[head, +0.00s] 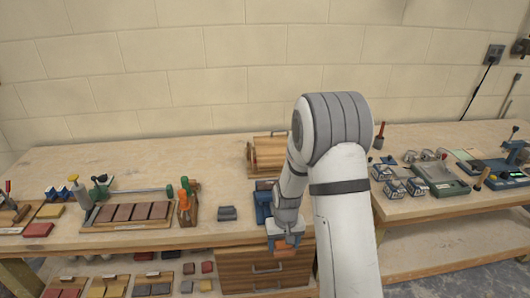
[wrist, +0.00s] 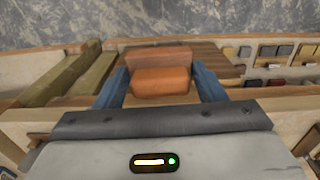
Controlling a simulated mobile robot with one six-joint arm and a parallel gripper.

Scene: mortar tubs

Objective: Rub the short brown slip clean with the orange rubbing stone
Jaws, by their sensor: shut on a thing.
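My gripper (head: 286,243) is in front of the bench's front edge, before the wooden drawers. In the wrist view its blue fingers are shut on the orange rubbing stone (wrist: 161,82). A red-brown block face (wrist: 158,56) shows just beyond the stone; I cannot tell whether it is another side of the stone or a separate piece. Several red-brown slips (head: 125,212) lie in a row on a board at the left of the bench. I cannot tell which piece is the short brown slip. A blue vise (head: 262,198) is partly hidden behind my arm.
The drawer unit (head: 240,274) is under the bench edge, close to my gripper. A grey block (head: 227,213) and orange-handled tools (head: 187,200) stand left of the vise. A wooden roller stand (head: 267,154) is behind it. Lower-shelf slips (head: 107,288) lie at left.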

